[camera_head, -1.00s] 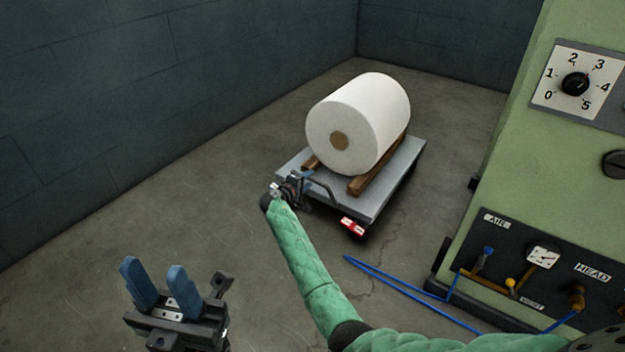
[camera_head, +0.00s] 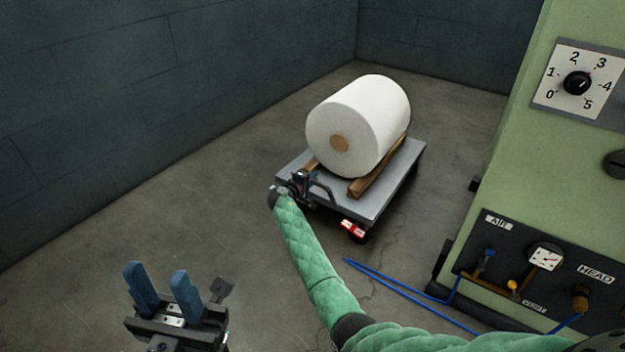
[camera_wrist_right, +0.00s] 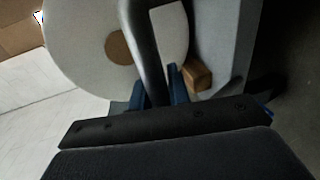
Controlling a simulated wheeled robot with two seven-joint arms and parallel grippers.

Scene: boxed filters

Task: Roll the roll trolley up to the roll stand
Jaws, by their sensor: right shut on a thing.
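The roll trolley (camera_head: 376,204) is a flat grey platform on wheels, standing on the floor in the middle of the head view. A large white roll (camera_head: 370,115) with a brown core lies on its two wooden rails. My right gripper (camera_head: 306,180) is at the trolley's near end, shut on the bent grey handle (camera_head: 324,190). In the right wrist view, the blue fingers (camera_wrist_right: 160,88) are on either side of the handle bar (camera_wrist_right: 146,45), with the roll behind. My left gripper (camera_head: 163,290) is open and empty at lower left. I cannot make out the roll stand.
A green machine (camera_head: 510,160) with a dial and an air panel stands at the right. A blue hose (camera_head: 395,284) lies on the floor between it and my right arm. Dark block walls close off the left and back. The floor left of the trolley is clear.

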